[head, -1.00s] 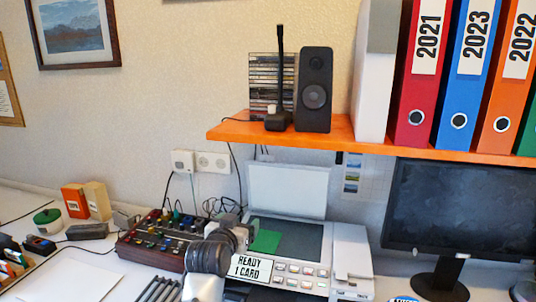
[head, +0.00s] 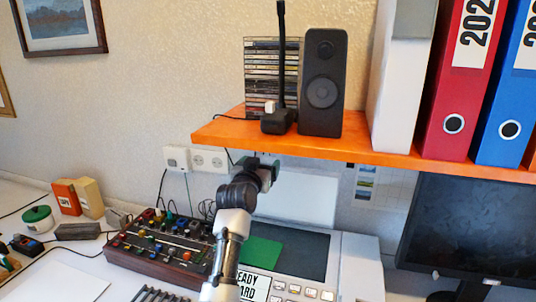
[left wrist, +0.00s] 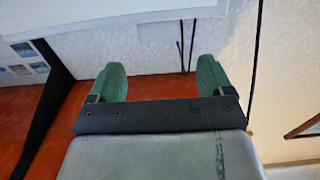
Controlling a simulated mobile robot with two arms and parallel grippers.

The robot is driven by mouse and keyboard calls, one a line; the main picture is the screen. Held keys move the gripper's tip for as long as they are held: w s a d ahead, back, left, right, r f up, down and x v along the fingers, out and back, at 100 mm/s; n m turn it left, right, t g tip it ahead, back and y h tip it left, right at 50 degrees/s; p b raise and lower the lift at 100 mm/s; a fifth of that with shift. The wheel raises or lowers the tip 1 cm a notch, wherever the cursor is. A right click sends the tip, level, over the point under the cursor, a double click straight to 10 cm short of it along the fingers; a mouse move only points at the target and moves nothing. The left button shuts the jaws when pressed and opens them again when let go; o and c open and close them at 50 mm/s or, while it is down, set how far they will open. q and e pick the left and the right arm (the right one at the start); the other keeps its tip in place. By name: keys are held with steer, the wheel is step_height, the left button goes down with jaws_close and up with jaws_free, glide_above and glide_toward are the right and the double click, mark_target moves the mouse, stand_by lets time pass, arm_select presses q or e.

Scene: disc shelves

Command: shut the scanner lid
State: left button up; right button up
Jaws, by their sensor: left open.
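The scanner's white lid (head: 297,197) stands open and upright at the back of the scanner (head: 360,262), under the orange shelf. Its dark glass bed (head: 305,250) is bare except for a green card (head: 262,251) on its left part. My left gripper (head: 268,162) is raised at the lid's upper left, just below the shelf edge; whether it touches the lid I cannot tell. In the left wrist view its two green fingers (left wrist: 160,78) are wide apart with nothing between them. My left arm hides the scanner's left side. My right gripper is not in view.
The orange shelf (head: 350,146) is close above my left gripper and carries a speaker (head: 323,83), stacked cases and binders. A mixer panel (head: 165,243) is left of the scanner, and a monitor (head: 465,225) right of it. Wall sockets (head: 208,160) are behind.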

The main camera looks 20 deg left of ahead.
mark_target(267, 156)
arm_select(q)
steer(key=w, duration=0.5)
steer(key=shift+w+f, duration=0.1)
steer(key=shift+w, duration=0.4)
steer(key=shift+w+p, duration=0.3)
steer(key=shift+w, duration=0.35)
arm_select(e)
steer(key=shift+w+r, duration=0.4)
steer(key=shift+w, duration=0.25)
